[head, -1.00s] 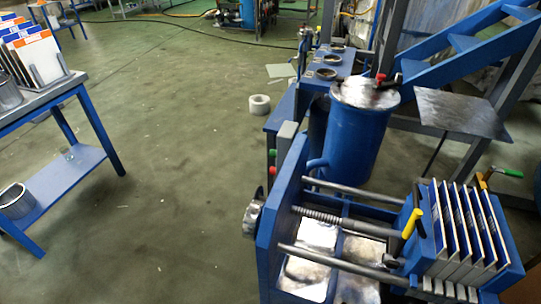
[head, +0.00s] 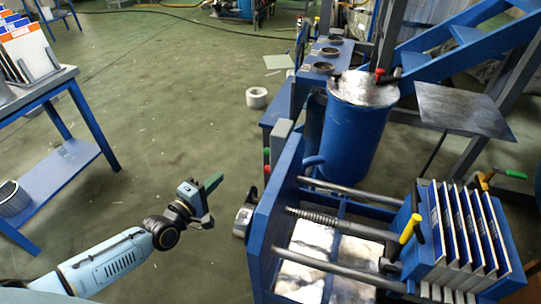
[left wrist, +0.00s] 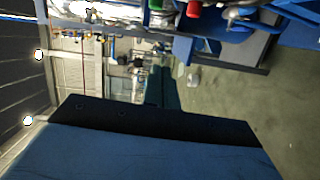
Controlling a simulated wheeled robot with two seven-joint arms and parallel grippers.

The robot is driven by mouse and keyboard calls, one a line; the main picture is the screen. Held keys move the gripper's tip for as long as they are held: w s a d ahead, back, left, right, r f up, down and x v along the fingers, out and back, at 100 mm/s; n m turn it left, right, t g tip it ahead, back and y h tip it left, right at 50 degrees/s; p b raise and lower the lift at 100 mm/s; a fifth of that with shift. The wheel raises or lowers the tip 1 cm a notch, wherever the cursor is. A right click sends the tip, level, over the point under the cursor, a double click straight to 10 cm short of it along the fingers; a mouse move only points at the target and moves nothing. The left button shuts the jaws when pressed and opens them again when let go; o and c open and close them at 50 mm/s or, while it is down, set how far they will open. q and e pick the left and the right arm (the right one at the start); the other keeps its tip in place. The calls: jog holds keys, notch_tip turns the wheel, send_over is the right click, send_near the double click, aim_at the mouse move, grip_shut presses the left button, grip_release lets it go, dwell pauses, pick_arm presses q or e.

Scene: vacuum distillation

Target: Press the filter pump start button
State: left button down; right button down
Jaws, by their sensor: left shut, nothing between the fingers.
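A grey switch box (head: 281,139) is fixed at the left side of the blue filter press frame. It carries a green button (head: 266,154) above a red button (head: 267,170), both facing left. My right gripper is not in view.
The press handwheel (head: 245,214) juts left from the frame, close to the right of my left gripper. A blue tank (head: 350,140) stands behind the press. A blue table (head: 60,165) stands at the left. The floor between is clear.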

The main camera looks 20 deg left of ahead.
pick_arm(q)
jog(key=shift+w+d+r, duration=0.15)
jog(key=shift+r, duration=0.25)
jog(key=shift+w+d+r, duration=0.15)
jog(key=shift+r, duration=0.2)
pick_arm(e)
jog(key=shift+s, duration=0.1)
pick_arm(q)
jog(key=shift+w, duration=0.1)
